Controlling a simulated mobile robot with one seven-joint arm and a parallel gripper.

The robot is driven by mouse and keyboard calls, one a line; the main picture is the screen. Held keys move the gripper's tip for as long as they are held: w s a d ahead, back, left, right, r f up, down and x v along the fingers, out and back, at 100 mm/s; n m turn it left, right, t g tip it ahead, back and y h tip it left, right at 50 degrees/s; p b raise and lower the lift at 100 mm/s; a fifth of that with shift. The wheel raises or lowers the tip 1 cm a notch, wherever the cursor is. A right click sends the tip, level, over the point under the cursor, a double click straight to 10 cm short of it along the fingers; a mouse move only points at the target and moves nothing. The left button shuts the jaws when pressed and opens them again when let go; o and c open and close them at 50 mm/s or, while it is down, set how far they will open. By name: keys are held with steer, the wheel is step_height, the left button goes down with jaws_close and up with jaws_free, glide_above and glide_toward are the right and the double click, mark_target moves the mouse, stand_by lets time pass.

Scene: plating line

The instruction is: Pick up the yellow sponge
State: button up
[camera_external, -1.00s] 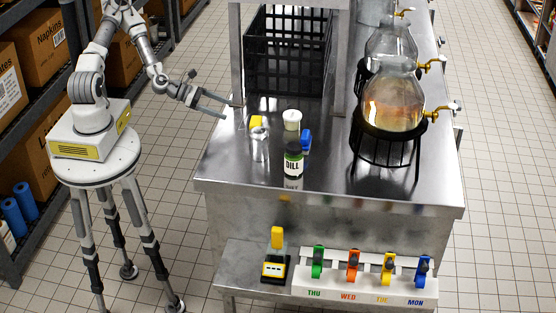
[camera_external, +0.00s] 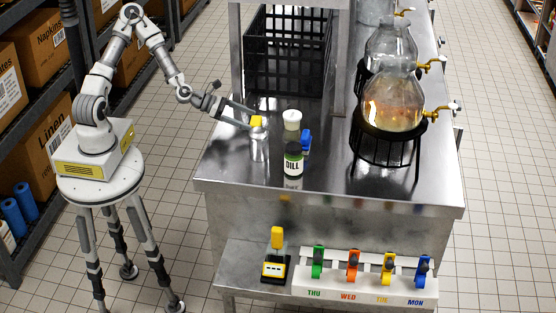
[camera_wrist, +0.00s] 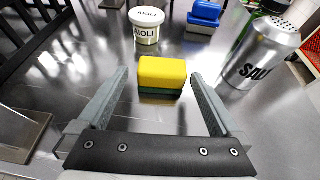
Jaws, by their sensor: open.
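The yellow sponge (camera_wrist: 163,72) has a dark green underside and lies on the steel counter. In the wrist view it sits just beyond and between my open fingertips.
A metal salt shaker (camera_wrist: 266,55) stands close on the right. A dill bottle (camera_external: 293,160) stands nearer the front edge. A black crate (camera_external: 290,65) is at the back.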

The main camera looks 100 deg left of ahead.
mark_target(257, 124)
steer(key=b+x, duration=0.2)
steer(key=x, duration=0.1)
steer(key=shift+d+f, duration=0.2)
steer(key=shift+f, duration=0.15)
steer(key=shift+w+b, duration=0.5)
steer(key=shift+w, duration=0.1)
steer(key=c, duration=1.1)
